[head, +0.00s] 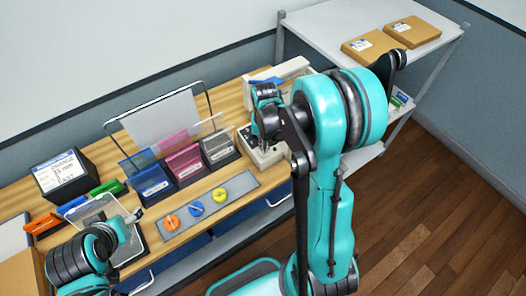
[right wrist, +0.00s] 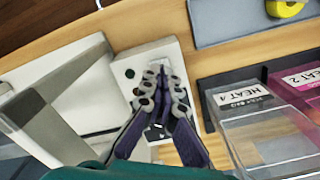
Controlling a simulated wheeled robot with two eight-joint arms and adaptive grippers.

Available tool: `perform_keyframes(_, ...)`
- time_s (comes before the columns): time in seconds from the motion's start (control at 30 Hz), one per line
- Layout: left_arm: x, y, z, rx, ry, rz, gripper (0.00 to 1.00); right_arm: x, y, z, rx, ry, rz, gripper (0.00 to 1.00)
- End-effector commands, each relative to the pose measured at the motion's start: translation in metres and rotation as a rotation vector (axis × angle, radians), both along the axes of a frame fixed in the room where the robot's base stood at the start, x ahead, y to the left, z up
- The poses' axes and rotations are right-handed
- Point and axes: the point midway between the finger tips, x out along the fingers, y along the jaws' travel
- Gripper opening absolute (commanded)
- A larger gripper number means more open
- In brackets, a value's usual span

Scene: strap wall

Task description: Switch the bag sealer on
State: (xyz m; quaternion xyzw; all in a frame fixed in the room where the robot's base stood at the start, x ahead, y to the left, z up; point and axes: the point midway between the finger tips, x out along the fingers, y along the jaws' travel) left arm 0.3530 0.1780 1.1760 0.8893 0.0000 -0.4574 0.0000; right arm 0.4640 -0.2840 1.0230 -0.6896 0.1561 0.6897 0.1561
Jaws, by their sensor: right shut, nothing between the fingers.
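The bag sealer is a pale machine on the wooden bench; its control end (head: 262,157) shows below my right gripper in the head view. The fingers hide part of the panel, and I cannot make out the switch's state. My left gripper (head: 136,214) shows small at lower left, its opening unclear.
Blue, pink and grey labelled boxes (head: 184,160) stand left of the sealer. A grey strip (head: 235,187) with orange, blue and yellow round pieces lies in front. A dark box (head: 65,173) stands at left. A shelf rack (head: 340,22) with brown packets stands behind right.

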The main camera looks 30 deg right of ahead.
Motion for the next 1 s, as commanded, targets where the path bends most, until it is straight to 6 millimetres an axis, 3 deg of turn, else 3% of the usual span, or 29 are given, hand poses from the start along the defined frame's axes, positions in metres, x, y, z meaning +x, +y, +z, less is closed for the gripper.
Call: perform_keyframes(1.0, 0.000, 0.000, -0.010, 0.000, 0.000, 0.000, 0.64, 0.000, 0.000, -0.011, 0.000, 0.000, 0.000, 0.00)
